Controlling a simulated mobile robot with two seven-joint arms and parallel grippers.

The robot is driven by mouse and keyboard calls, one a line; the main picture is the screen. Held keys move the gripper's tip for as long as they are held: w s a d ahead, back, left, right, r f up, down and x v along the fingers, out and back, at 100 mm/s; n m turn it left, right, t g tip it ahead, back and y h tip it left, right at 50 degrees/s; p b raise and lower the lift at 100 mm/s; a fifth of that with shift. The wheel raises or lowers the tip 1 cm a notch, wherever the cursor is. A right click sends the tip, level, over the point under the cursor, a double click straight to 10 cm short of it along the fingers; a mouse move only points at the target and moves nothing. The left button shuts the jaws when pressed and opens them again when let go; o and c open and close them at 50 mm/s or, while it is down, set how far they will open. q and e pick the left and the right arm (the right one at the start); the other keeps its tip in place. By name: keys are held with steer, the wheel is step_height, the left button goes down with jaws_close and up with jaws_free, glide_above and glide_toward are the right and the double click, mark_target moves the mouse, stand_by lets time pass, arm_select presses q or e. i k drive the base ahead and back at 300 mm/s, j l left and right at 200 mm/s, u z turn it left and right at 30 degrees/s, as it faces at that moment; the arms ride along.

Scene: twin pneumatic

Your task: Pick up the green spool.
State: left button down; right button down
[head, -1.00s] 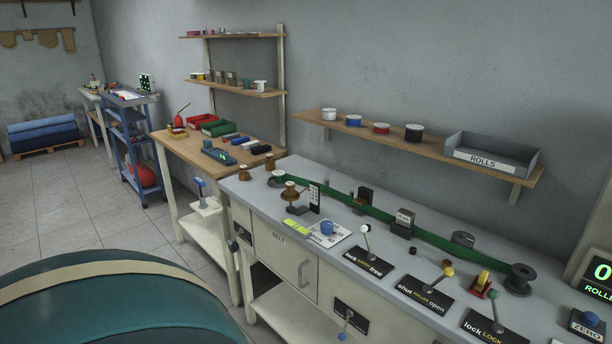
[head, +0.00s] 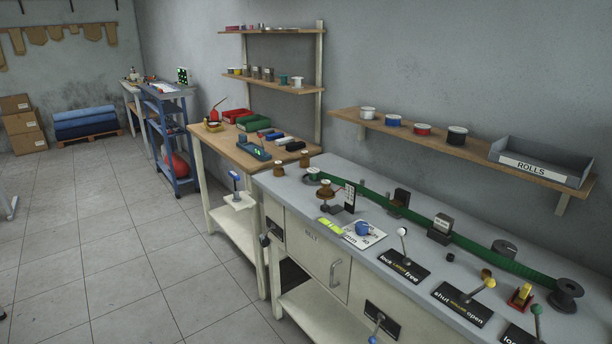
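A small green spool (head: 283,79) stands on the lower board of the wall rack, just left of a white spool (head: 298,82). Another spool with green winding (head: 312,174) sits at the far left end of the grey bench, where the long green ribbon (head: 410,214) begins. The ribbon runs along the bench to a dark reel (head: 565,294) at the right. I cannot tell from looks alone which one is the green spool. Neither of my grippers is in view.
The grey bench (head: 290,187) holds levers, label plates and small blocks. A wall shelf (head: 430,136) carries several spools and a grey ROLLS tray (head: 539,165). A wooden table (head: 225,145) with red and green bins stands beyond.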

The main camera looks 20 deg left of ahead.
mark_target(312, 171)
steer(key=u, duration=0.45)
steer(key=z, duration=0.4)
steer(key=i+j+z, duration=0.1)
steer(key=z, duration=0.35)
steer(key=j+z, duration=0.25)
steer(key=z, duration=0.15)
steer(key=i+j+z, duration=0.1)
steer(key=j+z, duration=0.15)
steer(key=z, duration=0.2)
steer(key=j+z, duration=0.3)
steer(key=j, duration=0.25)
steer(key=j+z, duration=0.35)
steer(key=j, duration=0.15)
steer(key=k+j+z, duration=0.1)
steer(key=j, duration=0.25)
steer(key=j+z, duration=0.1)
steer(key=j, duration=0.3)
steer(key=k+j+z, duration=0.1)
steer(key=j, duration=0.25)
steer(key=k+j, duration=0.1)
steer(key=j, duration=0.25)
steer(key=k+j, duration=0.15)
steer(key=j, duration=0.2)
steer(key=k+j, duration=0.1)
steer(key=j, duration=0.25)
steer(key=j+z, duration=0.05)
